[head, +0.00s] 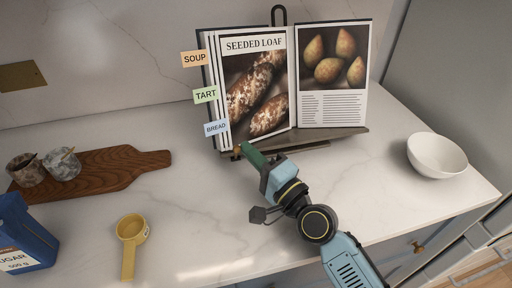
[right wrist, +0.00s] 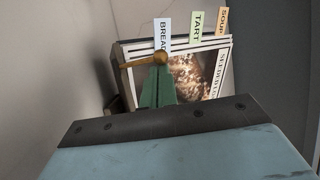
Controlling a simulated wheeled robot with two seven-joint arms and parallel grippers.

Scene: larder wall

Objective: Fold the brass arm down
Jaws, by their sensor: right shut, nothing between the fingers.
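The brass arm (right wrist: 143,61) shows in the right wrist view as a short rod with a rounded knob, at the ledge end of the open cookbook. In the head view only a small brass bit (head: 238,150) shows at the ledge's left end. The cookbook (head: 262,85) stands open on its stand, at a page headed SEEDED LOAF. My right gripper (head: 246,149) has green fingers, shut and empty, with their tips close to the brass knob; they also show in the right wrist view (right wrist: 158,86). I cannot tell whether they touch it. My left gripper is out of view.
The dark stand ledge (head: 335,139) runs under the pages. A white bowl (head: 437,155) stands at right. A wooden board (head: 120,170) with two small jars, a blue sugar pack (head: 25,235) and a yellow scoop (head: 130,245) are at left. The counter between is clear.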

